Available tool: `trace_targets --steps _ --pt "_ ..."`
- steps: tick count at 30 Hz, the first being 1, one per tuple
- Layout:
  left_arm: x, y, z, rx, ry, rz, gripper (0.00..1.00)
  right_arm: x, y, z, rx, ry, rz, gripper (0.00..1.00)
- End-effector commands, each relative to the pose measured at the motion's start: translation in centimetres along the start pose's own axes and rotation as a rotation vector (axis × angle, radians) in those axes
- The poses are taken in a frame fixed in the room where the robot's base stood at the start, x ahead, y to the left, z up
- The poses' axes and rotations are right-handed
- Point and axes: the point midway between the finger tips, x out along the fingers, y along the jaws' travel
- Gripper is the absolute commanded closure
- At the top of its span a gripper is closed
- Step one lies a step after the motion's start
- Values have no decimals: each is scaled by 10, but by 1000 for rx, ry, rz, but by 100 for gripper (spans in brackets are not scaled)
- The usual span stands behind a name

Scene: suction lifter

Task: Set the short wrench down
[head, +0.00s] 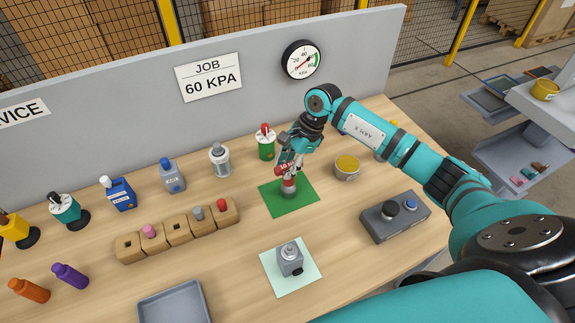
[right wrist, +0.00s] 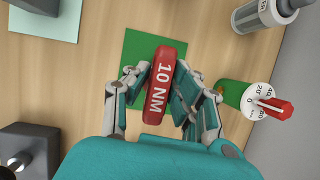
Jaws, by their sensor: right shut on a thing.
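My right gripper (head: 291,160) is shut on the short wrench, a red bar (head: 284,169) lettered "10 NM", above the green mat (head: 300,205). In the right wrist view the red bar (right wrist: 160,85) lies between the two fingers (right wrist: 163,88), over the green mat (right wrist: 145,48). Below the bar in the head view is a grey and red cylindrical piece (head: 289,189) at the mat. I cannot tell whether it belongs to the wrench or stands apart, nor whether it touches the mat. My left gripper is not in view.
A green dial device (head: 266,146) stands behind the mat, a yellow-topped tin (head: 346,168) to its right. A grey control box (head: 395,215) is at front right, a pale mat (head: 270,279) with a grey device (head: 290,258) in front. A wooden block row (head: 178,232) is at left.

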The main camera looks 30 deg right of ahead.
Motion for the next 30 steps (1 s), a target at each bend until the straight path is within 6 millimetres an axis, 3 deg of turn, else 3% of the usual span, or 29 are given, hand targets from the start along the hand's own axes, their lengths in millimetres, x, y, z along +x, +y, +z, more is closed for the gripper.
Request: trace_targets --steps 1,6,17,18,30 --pt "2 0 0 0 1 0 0 2 0 -1 0 0 0 76" --pt "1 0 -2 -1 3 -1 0 1 0 0 0 0 0 53" --pt "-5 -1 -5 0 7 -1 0 -5 0 2 0 0 0 53" --pt "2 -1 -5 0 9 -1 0 -7 -1 0 -1 1 -2 53" --pt "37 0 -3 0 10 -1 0 -87 -1 -1 -1 1 -6 53"
